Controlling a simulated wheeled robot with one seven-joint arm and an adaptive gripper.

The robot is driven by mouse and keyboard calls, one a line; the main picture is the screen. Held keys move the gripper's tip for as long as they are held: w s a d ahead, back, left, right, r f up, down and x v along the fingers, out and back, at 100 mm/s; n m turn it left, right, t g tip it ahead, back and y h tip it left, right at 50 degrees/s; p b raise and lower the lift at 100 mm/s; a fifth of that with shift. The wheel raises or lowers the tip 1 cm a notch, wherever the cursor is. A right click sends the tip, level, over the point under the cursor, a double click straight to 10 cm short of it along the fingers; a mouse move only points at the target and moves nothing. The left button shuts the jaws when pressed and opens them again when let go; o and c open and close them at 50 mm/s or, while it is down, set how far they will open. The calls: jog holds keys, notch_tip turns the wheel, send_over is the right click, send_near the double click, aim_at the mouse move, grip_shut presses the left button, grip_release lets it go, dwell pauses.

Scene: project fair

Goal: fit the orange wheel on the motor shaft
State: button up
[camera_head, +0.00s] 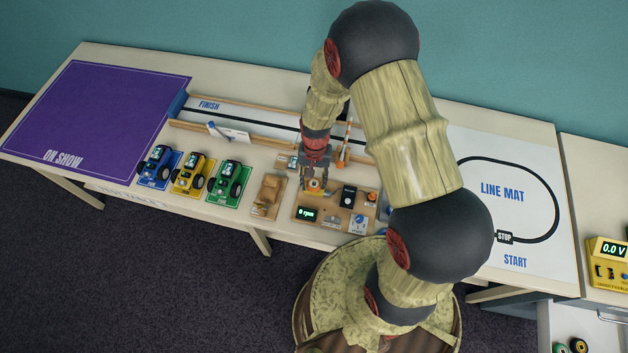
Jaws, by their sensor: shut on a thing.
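My gripper (315,182) points down over the wooden motor test board (333,224) near the table's front edge. It is shut on the orange wheel (314,185), of which only a small orange patch shows between the fingertips. The board carries a display (307,214) reading 0 rpm, a black block and a blue-and-white dial (358,223). The motor shaft cannot be made out; it is hidden or too small at the gripper. I cannot tell whether the wheel touches the shaft.
Blue, yellow and green toy cars (229,180) stand left of the board, with a small wooden block piece (268,194) between. A railed FINISH track (250,118) runs behind. A purple ON SHOW mat (90,115) lies left, a line mat (505,190) right. My arm hides the middle right.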

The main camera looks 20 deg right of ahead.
jog(key=shift+f+b, duration=0.3)
jog(key=shift+f, duration=0.3)
dwell(0.7)
jog(key=o, duration=0.9)
jog(key=shift+o, duration=0.5)
jog(key=o, duration=0.3)
jog(key=shift+r+p, duration=2.9)
jog(key=shift+r, duration=1.05)
